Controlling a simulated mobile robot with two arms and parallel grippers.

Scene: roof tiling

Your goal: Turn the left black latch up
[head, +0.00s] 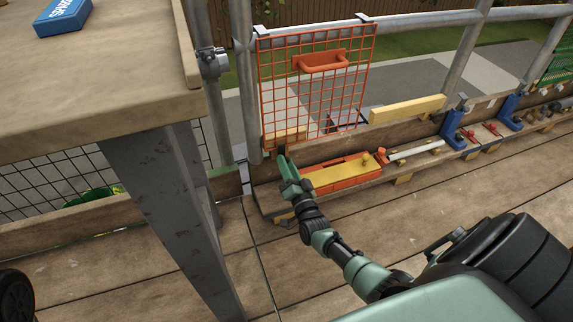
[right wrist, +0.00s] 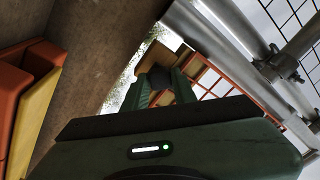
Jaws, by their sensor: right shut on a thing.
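My right gripper (head: 284,166) is at the lower left corner of the orange mesh panel (head: 259,88), low by the toe board. In the right wrist view its two green fingers (right wrist: 161,88) are closed around a small dark, rounded piece (right wrist: 160,76), which looks like the left black latch. The fingers hide most of it, so its angle cannot be told. In the head view the gripper covers this spot. The orange panel has an orange handle (head: 322,62) and hangs by hooks from the top rail. My left gripper is not in view.
An orange tray with a yellow top (head: 338,178) lies just right of the gripper. A yellow block (head: 407,109) sits on the toe board. A wooden bench (head: 105,85) with a metal leg (head: 190,200) stands at left. The plank floor in front is mostly clear.

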